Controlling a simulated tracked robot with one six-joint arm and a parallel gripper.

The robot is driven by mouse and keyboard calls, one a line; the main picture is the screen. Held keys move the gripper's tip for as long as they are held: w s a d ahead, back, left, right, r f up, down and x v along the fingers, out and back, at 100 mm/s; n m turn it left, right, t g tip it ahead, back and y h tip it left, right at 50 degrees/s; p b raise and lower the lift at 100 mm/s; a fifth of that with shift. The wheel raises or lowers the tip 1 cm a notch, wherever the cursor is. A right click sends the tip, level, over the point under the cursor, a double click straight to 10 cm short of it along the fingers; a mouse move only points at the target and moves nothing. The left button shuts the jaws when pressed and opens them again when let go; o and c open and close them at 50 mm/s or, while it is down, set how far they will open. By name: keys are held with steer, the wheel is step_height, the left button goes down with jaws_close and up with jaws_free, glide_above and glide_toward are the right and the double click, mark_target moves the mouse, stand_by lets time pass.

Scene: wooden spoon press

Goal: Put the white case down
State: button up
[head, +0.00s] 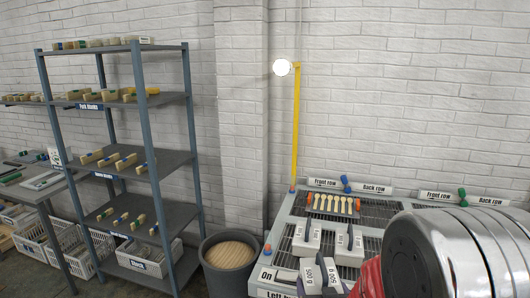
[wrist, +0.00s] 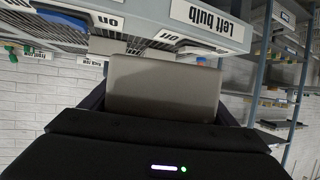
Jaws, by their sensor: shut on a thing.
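The white case (wrist: 165,84) is between the fingers of my gripper (wrist: 163,108) in the wrist view, where it looks plain and grey in shadow. My gripper is shut on it. In the head view a white block with printed labels (head: 311,276) shows at the front edge of the grey press bench (head: 282,246), beside my red and silver arm; it looks like the held case. My gripper is mostly hidden there by the arm. I cannot tell whether the case touches anything below.
Two more white blocks (head: 306,238) (head: 349,246) sit on the bench grilles. Several wooden spoons (head: 333,205) lie behind them. A round bin (head: 229,262) and grey shelving (head: 143,164) stand to the left.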

steer(key=shift+s+f, duration=0.55)
steer(key=shift+d, duration=0.1)
